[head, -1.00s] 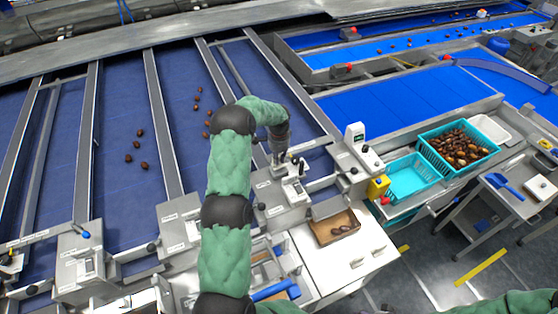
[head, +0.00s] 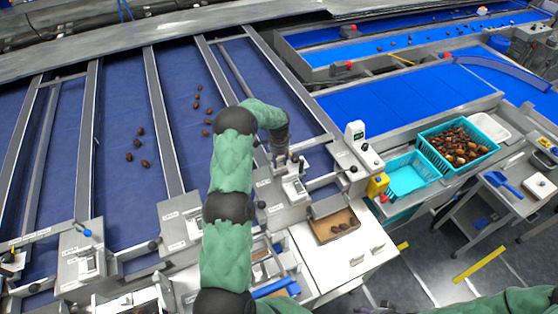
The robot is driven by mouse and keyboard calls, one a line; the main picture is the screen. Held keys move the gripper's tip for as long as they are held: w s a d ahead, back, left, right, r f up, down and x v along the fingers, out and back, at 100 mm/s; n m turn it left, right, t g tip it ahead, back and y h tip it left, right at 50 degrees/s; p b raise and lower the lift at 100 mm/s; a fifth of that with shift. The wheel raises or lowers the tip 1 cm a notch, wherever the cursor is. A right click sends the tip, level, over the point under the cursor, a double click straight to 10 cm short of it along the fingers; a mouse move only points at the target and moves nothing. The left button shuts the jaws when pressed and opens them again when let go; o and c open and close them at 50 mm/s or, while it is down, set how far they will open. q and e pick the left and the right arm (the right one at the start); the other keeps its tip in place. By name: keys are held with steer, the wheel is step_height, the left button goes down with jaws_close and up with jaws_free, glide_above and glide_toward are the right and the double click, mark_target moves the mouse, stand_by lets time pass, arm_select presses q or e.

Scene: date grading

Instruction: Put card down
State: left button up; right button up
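My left arm reaches up from the bottom of the head view. Its wrist bends over, and the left gripper (head: 281,158) points down just above a grey metal station with a small white-faced device (head: 294,188). The fingers are small and partly hidden by the wrist, so I cannot tell whether they are open or shut. I cannot make out a card in or near them. Only the green sleeve of my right arm shows, at the bottom right; the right gripper is out of view.
Dates (head: 137,143) lie on the blue belts between metal rails. An open tray (head: 318,232) with a few dates sits on a white cabinet (head: 340,262). Right of it stand an empty turquoise crate (head: 408,178) and a date-filled one (head: 428,150). A blue scoop (head: 502,183) lies far right.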

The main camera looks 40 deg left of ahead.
mark_target(279, 158)
arm_select(q)
steer(key=shift+r, duration=0.1)
step_height(279, 158, up, 12)
steer(key=b, duration=0.3)
stand_by(0.7)
